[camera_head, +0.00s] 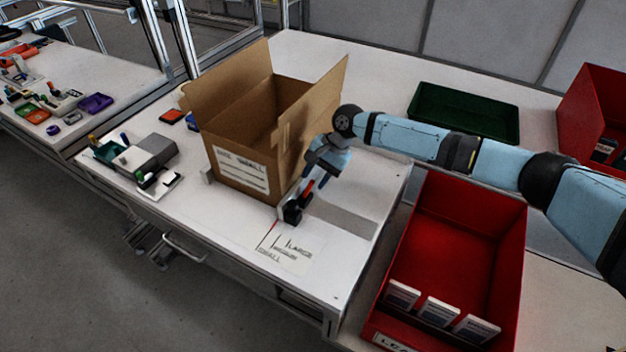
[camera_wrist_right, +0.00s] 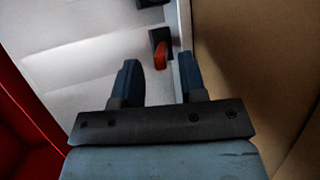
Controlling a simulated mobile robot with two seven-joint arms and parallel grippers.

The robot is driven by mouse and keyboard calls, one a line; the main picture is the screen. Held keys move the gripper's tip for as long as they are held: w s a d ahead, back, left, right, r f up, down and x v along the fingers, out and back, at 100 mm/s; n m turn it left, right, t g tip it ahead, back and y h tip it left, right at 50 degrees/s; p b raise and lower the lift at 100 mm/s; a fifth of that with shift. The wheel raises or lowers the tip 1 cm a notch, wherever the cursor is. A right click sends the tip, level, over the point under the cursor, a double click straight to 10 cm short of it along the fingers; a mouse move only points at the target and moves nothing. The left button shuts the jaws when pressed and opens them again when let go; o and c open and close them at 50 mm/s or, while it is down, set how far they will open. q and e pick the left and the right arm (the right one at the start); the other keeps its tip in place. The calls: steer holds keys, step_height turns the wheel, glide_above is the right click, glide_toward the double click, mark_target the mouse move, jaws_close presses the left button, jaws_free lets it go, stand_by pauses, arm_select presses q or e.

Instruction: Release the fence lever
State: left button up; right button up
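The fence lever (camera_head: 307,187) is a small red handle on a black block beside the right side of the cardboard box. The red lever (camera_wrist_right: 160,57) also shows in the right wrist view, ahead of my fingers and roughly in line with the gap between them. My right gripper (camera_head: 316,180) is low beside the box, close to the lever. In the right wrist view its two dark fingers (camera_wrist_right: 157,72) are apart with nothing held between them. A thin grey fence strip (camera_wrist_right: 184,22) runs beside the box. My left gripper is out of view.
The open cardboard box (camera_head: 236,150) stands on the white table (camera_head: 225,222), its wall close to my right finger. A red bin (camera_head: 450,250) with white boxes is at the right, below my right arm. A green tray (camera_head: 465,112) lies behind. A grey device (camera_head: 150,152) sits left.

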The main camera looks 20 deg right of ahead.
steer(key=shift+x, duration=0.8)
jaws_close()
steer(key=p, duration=0.3)
steer(key=shift+w+a+r+g+h+p, duration=0.25)
steer(key=shift+r+g+h+p, duration=0.05)
steer(key=shift+r+h+p, duration=0.1)
steer(key=shift+f, duration=0.3)
jaws_free()
